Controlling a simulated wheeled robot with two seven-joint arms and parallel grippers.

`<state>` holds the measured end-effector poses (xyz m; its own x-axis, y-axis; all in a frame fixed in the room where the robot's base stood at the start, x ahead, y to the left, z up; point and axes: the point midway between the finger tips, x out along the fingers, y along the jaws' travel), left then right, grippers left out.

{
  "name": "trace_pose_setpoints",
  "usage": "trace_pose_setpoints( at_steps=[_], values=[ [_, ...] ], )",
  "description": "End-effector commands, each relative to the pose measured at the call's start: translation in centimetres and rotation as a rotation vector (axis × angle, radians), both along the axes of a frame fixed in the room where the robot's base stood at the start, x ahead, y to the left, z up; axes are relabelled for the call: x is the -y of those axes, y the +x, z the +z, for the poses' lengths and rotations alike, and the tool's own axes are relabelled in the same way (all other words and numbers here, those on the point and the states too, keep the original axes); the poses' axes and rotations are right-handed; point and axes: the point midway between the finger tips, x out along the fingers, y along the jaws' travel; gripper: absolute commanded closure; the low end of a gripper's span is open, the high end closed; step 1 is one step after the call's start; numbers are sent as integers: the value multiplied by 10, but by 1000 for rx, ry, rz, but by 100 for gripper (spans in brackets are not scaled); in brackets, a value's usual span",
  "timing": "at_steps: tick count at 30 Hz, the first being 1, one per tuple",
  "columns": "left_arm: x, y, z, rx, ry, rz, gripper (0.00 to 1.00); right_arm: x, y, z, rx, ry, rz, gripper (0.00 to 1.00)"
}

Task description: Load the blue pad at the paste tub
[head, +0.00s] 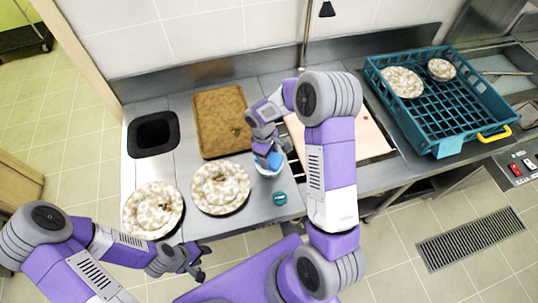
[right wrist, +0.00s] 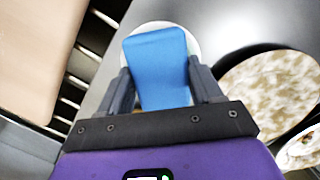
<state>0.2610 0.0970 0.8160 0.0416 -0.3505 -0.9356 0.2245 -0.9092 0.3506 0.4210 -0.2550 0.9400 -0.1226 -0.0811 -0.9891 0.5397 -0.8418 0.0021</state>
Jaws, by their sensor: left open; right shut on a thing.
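My right gripper (head: 268,152) is shut on the blue pad (head: 274,160), holding it over the white paste tub (head: 266,172). In the right wrist view the blue pad (right wrist: 160,65) sits between the two fingers, and the round tub (right wrist: 135,32) shows behind it. I cannot tell whether the pad touches the paste, and the tub's inside is mostly hidden. A teal round lid (head: 279,198) lies on the counter just in front of the tub. My left gripper (head: 195,266) is open and empty near the counter's front edge.
Two speckled plates with brown residue (head: 152,222) (head: 207,199) lie left of the tub. A brown tray (head: 221,110) lies behind them, beside a black-rimmed opening (head: 153,148). A teal rack (head: 398,117) with a plate and a bowl stands at right. A pale board (head: 358,145) lies behind my right arm.

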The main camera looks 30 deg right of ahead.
Motion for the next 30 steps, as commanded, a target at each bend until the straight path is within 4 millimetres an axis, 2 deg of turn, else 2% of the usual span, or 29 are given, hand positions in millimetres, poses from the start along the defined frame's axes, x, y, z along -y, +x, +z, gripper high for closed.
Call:
trace_pose_setpoints(
  at_steps=[11,30],
  values=[
    [0,0,4,0,0,0,57,0,-1,3,-3,1,0,59],
    [0,0,40,0,0,0,57,0,0,56,-1,1,0,59]
  ],
)
